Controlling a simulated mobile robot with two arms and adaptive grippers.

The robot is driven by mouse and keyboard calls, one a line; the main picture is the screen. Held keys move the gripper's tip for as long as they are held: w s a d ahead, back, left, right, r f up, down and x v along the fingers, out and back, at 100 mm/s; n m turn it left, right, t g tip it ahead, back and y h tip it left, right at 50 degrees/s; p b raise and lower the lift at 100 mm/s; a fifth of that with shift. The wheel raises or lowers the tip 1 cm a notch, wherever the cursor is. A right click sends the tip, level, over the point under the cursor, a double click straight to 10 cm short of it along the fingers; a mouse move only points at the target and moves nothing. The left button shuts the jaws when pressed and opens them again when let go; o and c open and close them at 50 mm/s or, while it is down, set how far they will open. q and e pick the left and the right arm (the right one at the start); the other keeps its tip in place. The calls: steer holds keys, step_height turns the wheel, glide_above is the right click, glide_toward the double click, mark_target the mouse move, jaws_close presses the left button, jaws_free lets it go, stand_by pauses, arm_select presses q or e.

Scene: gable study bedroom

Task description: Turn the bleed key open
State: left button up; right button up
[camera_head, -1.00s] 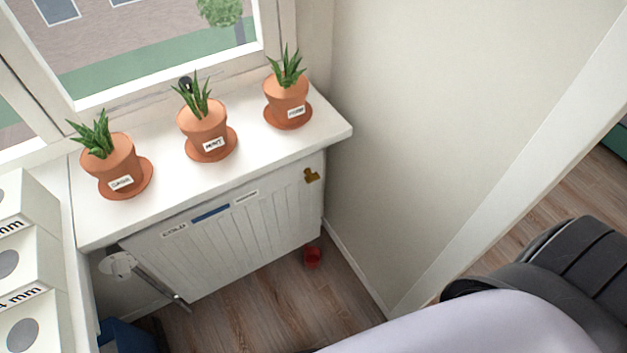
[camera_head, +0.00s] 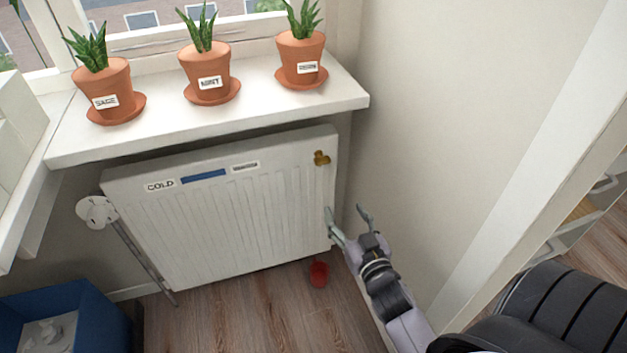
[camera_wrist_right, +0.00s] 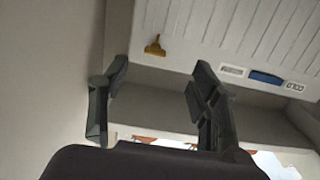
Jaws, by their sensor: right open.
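The brass bleed key (camera_head: 321,158) sits at the upper right corner of the white radiator (camera_head: 225,220), under the windowsill. It also shows in the right wrist view (camera_wrist_right: 155,46), beyond the gap between my fingers. My right gripper (camera_head: 347,213) is open and empty. In the head view it is below and slightly right of the key, in front of the radiator's right edge, and apart from the key. In the right wrist view its two fingers (camera_wrist_right: 155,100) are spread wide. My left gripper is not in view.
The windowsill (camera_head: 160,125) with several potted plants overhangs the radiator. A wall (camera_head: 430,130) closes off the right side. A red cup (camera_head: 318,274) is on the floor below. A white valve knob (camera_head: 96,212) and a blue bin (camera_head: 85,300) are at the left.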

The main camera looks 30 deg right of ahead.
step_height(320, 180, up, 2)
steer(key=b, duration=0.2)
glide_toward(324, 163)
steer(key=shift+t, duration=0.4)
steer(key=x, duration=0.6)
steer(key=shift+w+f, duration=0.15)
steer(key=shift+f, duration=0.25)
steer(key=x, duration=0.3)
steer(key=shift+w+d, duration=0.1)
steer(key=shift+w, duration=0.2)
steer(key=shift+w+d+b, duration=0.1)
steer(key=shift+w+b, duration=0.2)
steer(key=shift+w, duration=0.2)
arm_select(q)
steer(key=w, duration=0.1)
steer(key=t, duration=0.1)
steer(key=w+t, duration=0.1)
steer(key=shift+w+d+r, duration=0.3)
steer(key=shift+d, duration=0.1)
arm_select(e)
steer(key=shift+c, duration=0.4)
steer(key=c, duration=1.1)
